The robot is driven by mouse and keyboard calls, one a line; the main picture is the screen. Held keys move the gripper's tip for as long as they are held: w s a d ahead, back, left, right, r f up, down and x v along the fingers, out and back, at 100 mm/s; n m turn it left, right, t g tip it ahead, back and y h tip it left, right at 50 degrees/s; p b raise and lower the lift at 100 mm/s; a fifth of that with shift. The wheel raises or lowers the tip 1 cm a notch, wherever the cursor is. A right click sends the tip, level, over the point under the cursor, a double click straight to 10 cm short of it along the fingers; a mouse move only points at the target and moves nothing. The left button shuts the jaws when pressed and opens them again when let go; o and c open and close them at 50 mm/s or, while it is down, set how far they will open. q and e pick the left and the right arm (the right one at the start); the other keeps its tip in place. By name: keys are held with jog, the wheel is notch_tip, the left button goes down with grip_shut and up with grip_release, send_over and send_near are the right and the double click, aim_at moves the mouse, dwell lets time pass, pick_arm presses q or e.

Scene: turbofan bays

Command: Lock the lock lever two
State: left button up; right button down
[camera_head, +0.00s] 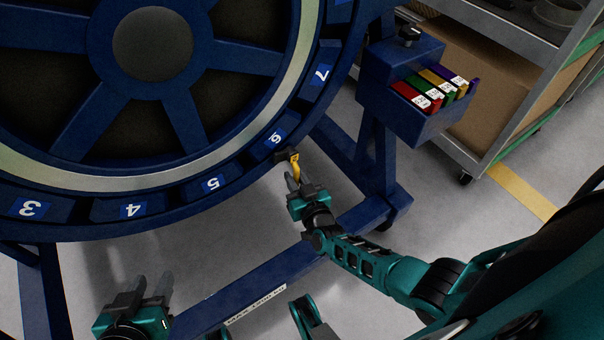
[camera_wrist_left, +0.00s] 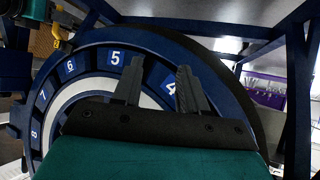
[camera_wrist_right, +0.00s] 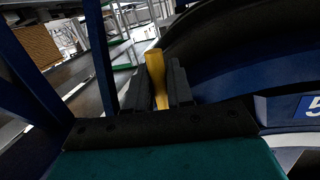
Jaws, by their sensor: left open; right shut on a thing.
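A yellow lock lever (camera_head: 296,166) sits on a dark mount at the outer rim of the big blue ring (camera_head: 95,232), beside the bay marked 6. My right gripper (camera_head: 292,182) is shut on this lever. In the right wrist view the yellow lever (camera_wrist_right: 157,75) stands between the two dark fingers, which hide part of it. My left gripper (camera_head: 150,285) is open and empty, low at the left and apart from the ring. In the left wrist view its fingers (camera_wrist_left: 160,75) are spread, with the ring behind.
The ring stands on a blue frame (camera_head: 240,297) with a beam along the floor. A blue bin (camera_head: 418,127) with several coloured items hangs on the frame at the right. A grey shelf rack (camera_head: 490,30) with a cardboard box (camera_head: 455,75) stands beyond. Open floor lies right of the frame.

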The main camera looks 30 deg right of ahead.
pick_arm(q)
jog(key=shift+s+a+r+p, duration=0.15)
jog(key=shift+a+r+p, duration=0.15)
jog(key=shift+p, duration=0.45)
pick_arm(e)
jog(key=shift+s+a+r+m+g+y, duration=0.15)
jog(key=shift+a+r+m+y, duration=0.3)
jog(key=shift+a+m, duration=0.65)
jog(key=shift+s+a+r+m+g+y, duration=0.1)
jog(key=shift+a+r+m+g+y, duration=0.4)
jog(key=shift+m, duration=1)
jog(key=shift+s+a+r+m+t+y, duration=0.1)
jog(key=shift+a+r+m+y, duration=0.2)
jog(key=shift+a+m, duration=0.85)
jog(key=shift+d+r, duration=0.1)
jog(key=shift+m, duration=0.25)
jog(key=c, duration=1.1)
grip_release()
pick_arm(q)
jog(key=shift+r, duration=0.1)
pick_arm(e)
jog(key=shift+d, duration=0.1)
